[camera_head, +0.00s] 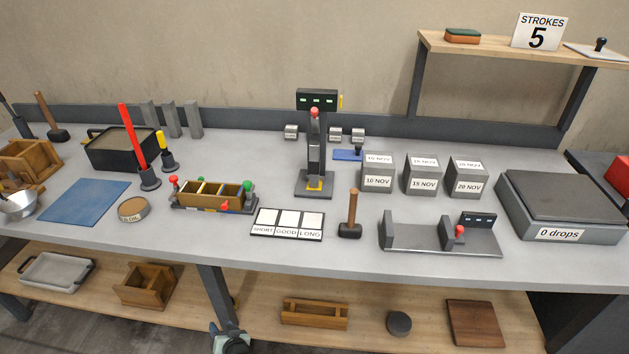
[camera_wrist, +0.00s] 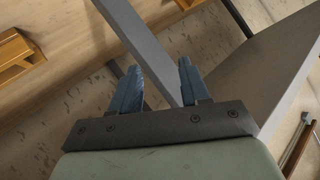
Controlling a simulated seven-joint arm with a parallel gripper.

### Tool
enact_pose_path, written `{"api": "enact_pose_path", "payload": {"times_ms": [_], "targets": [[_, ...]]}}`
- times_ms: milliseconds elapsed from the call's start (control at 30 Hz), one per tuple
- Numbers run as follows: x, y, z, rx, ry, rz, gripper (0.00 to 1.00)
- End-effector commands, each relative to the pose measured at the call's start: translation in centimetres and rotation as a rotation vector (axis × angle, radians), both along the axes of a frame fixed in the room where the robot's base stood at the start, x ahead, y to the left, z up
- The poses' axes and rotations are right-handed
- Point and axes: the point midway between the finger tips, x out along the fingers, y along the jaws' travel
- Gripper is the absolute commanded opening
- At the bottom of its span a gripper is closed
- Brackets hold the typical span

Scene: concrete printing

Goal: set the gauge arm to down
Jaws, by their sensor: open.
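A grey gauge-like fixture (camera_head: 425,237) with two upright blocks stands at the front right of the bench in the head view. A small red-knobbed arm (camera_head: 459,231) and a dark panel with lights (camera_head: 478,220) are on its right end. A tall stand (camera_head: 314,165) with a red-topped lever and green lights is farther back at the middle. No label shows which is the gauge. My gripper (camera_wrist: 158,85) is open and empty in the wrist view. In the head view my wrist (camera_head: 230,343) shows at the bottom edge, below the bench top, far from both devices.
A lower shelf (camera_head: 375,312) runs under the bench.

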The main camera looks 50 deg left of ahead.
Motion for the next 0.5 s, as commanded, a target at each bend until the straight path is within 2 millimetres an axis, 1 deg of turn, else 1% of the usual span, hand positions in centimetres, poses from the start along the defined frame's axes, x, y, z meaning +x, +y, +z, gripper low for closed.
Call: {"api": "enact_pose_path", "payload": {"times_ms": [33, 67, 133, 200, 367, 467, 500], "targets": [[-1.6, 0.7, 0.6, 0.020, 0.002, 0.013, 0.46], [-2.4, 1.0, 1.0, 0.032, 0.005, 0.018, 0.46], [-4.3, 2.2, 2.4, 0.062, 0.018, 0.031, 0.46], [-5.3, 3.3, 4.0, 0.082, 0.034, 0.038, 0.46], [-6.5, 5.8, 7.4, 0.107, 0.076, 0.050, 0.46], [-7.5, 7.5, 10.0, 0.125, 0.105, 0.059, 0.46], [-7.9, 8.2, 11.2, 0.132, 0.119, 0.062, 0.46]]}}
